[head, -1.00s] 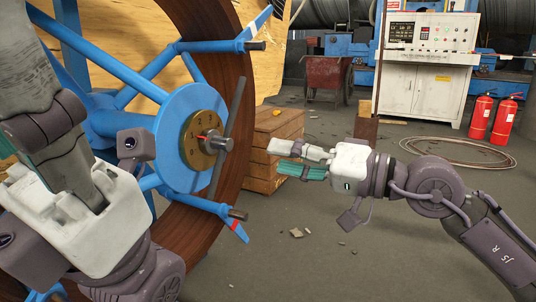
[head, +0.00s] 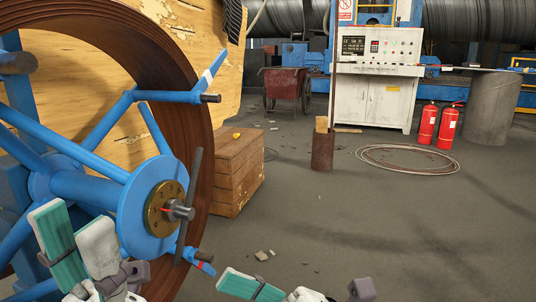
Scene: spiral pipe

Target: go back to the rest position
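My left gripper (head: 76,226) is at the lower left, in front of the blue spoked reel. Its two fingers with teal pads point up and stand apart, with nothing seen between them. My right gripper (head: 257,288) is at the bottom edge, right of the reel. One teal-padded finger shows and the rest is largely cut off, so its opening cannot be judged. No object shows in it. Both grippers are low in the picture.
The reel's hub (head: 160,208) and brown rim (head: 200,120) fill the left. A wooden crate (head: 235,170) stands behind it. A control cabinet (head: 378,90), red extinguishers (head: 438,126) and coiled cable (head: 408,160) are at the back.

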